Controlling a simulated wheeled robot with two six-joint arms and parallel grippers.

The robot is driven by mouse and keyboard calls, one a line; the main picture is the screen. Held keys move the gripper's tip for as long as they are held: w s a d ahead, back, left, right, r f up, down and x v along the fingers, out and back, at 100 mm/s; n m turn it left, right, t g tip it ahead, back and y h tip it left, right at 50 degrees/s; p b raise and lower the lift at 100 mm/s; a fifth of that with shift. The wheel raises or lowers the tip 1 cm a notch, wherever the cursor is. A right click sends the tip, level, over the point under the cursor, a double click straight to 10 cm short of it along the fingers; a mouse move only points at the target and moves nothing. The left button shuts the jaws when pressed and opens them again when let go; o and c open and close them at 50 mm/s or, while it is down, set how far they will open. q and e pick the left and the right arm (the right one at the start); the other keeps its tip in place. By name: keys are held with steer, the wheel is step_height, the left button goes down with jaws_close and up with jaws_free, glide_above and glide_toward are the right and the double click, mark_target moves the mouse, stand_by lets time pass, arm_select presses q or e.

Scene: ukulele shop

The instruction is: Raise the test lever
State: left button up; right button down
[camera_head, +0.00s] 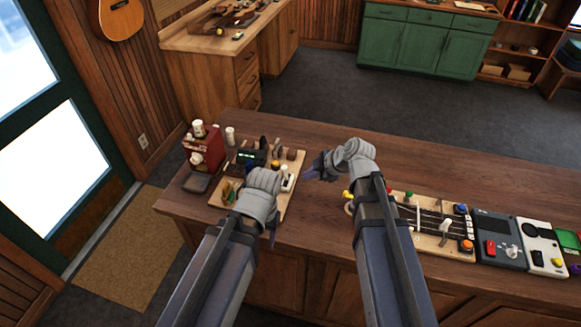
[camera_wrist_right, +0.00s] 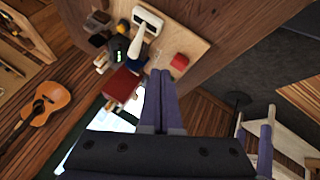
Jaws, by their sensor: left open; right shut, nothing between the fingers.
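A white switch box (camera_wrist_right: 149,20) with a pale lever (camera_wrist_right: 136,44) sits on a wooden board in the right wrist view. The lever slants down and left from the box, and it looks like the test lever. In the head view the white box (camera_head: 287,183) is partly hidden behind my left wrist. My right gripper (camera_head: 309,174) is shut and empty, to the right of the box and apart from it. Its closed fingers also show in the right wrist view (camera_wrist_right: 160,75). My left gripper (camera_head: 272,238) is open near the counter's front edge, mostly hidden by its arm.
The wooden board (camera_head: 292,206) carries several small items. A red machine (camera_head: 204,150) stands at its left. A red block (camera_wrist_right: 180,62) lies near the lever. A string board (camera_head: 432,244) and a dark switch panel (camera_head: 497,228) lie at right. The counter's back is clear.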

mark_target(285, 173)
steer(key=w+a+f+b, duration=0.5)
steer(key=w+f+b, duration=0.2)
steer(key=w, duration=0.1)
steer(key=shift+a, duration=0.2)
stand_by(0.3)
steer(key=shift+w+d, duration=0.1)
steer(key=shift+w, duration=0.25)
stand_by(0.7)
steer(key=w+g, duration=0.1)
steer(key=w+d+m+g+y+p, duration=0.1)
steer(key=w+g, duration=0.2)
steer(key=w, duration=0.1)
steer(key=shift+w+d+r+m+g, duration=0.2)
steer(key=shift+d+r+m+g, duration=0.1)
steer(key=shift+d+r+g, duration=0.1)
steer(key=shift+w+d, duration=0.1)
steer(key=shift+w, duration=0.15)
stand_by(0.5)
steer(key=shift+s, duration=0.15)
